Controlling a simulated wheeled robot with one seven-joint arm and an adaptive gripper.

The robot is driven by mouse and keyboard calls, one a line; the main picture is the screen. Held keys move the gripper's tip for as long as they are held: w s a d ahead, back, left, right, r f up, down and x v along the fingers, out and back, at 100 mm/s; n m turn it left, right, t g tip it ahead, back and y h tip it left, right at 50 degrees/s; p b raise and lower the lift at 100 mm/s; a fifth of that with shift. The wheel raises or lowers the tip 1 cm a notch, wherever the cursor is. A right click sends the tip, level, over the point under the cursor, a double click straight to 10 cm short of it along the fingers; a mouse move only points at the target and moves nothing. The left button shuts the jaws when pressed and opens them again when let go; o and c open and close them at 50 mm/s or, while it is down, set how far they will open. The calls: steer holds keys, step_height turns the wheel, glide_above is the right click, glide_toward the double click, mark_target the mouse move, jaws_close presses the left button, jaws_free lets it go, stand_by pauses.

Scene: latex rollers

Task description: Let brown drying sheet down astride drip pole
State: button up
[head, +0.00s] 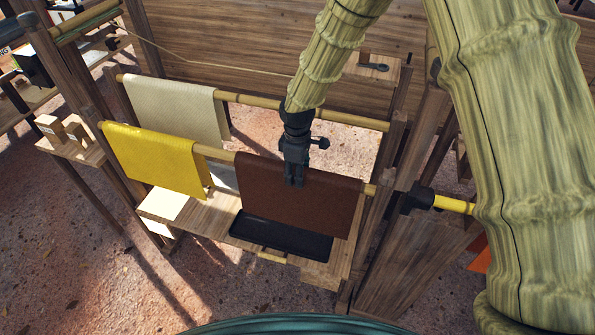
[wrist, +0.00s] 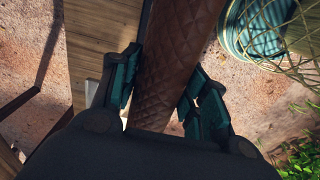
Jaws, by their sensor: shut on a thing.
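The brown drying sheet (head: 300,202) hangs folded at the front bamboo drip pole (head: 218,153), right of a yellow sheet (head: 155,160). Its fold lines up with the pole, which shows at both sides of the sheet. I cannot tell if its weight rests on the pole. My gripper (head: 295,182) comes from above and is shut on the middle of the fold. In the wrist view, the teal-padded fingers of my gripper (wrist: 162,85) stand on both sides of the quilted brown sheet (wrist: 178,50). The sheet's back half is hidden.
A cream sheet (head: 180,108) hangs on the back pole (head: 300,112). A black tray (head: 265,238) lies below the brown sheet on a wooden shelf (head: 185,210). Wooden posts (head: 385,170) stand to the right. A teal round object (wrist: 255,30) shows in the wrist view.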

steer(key=o, duration=1.2)
